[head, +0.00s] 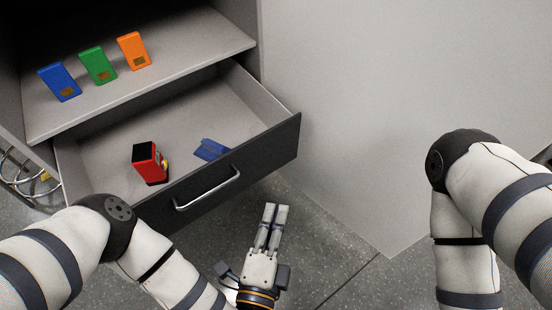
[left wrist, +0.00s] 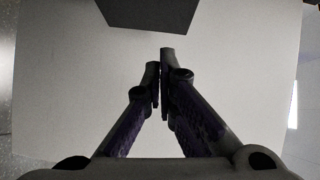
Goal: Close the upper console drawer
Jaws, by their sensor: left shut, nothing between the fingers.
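The upper console drawer (head: 268,152) is pulled out below a shelf. It has a dark front with a silver bar handle (head: 208,190). A red and black block (head: 146,160) and a blue part (head: 211,150) lie inside it. My left gripper (head: 275,208) is in front of the drawer, right of the handle and apart from it, with its fingers together and empty. Its fingers also show in the left wrist view (left wrist: 160,62), against a pale surface. A dark shape there at the top edge may be part of the drawer. My right gripper is out of view.
Blue (head: 60,82), green (head: 98,66) and orange (head: 133,50) pieces stand on the shelf (head: 190,45) above the drawer. A large pale panel (head: 390,110) fills the right side. Speckled floor (head: 335,262) is clear around the left gripper. Coiled cables (head: 22,172) are at the far left.

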